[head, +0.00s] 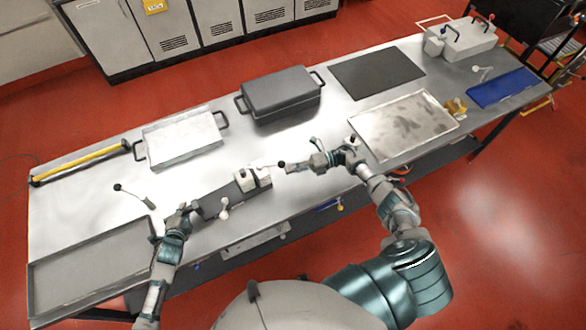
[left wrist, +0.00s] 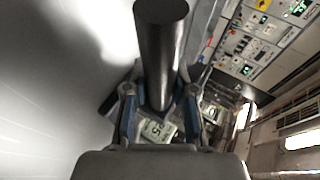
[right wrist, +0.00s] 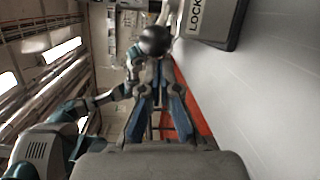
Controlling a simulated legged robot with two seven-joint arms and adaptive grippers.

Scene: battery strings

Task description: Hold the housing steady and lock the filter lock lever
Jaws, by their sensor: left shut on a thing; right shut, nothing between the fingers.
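The housing (head: 222,197) is a dark grey body with a cream block (head: 253,178) at its right end, lying near the table's front edge. My left gripper (head: 190,209) is at its left end, shut on a dark cylindrical part (left wrist: 160,50), which stands between the fingers in the left wrist view. The lock lever's black ball knob (head: 282,164) sticks out to the right of the cream block. My right gripper (head: 290,165) is shut and empty, its fingertips right at the knob (right wrist: 154,40); contact is unclear. A "LOCK" label (right wrist: 197,14) shows in the right wrist view.
A white-knobbed part (head: 224,209) stands in front of the housing. A black-knobbed lever (head: 119,188) is at left. A white tray (head: 180,139), a dark lidded box (head: 281,97) and a yellow bar (head: 80,164) lie behind. Shallow trays lie at front left (head: 88,256) and right (head: 405,124).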

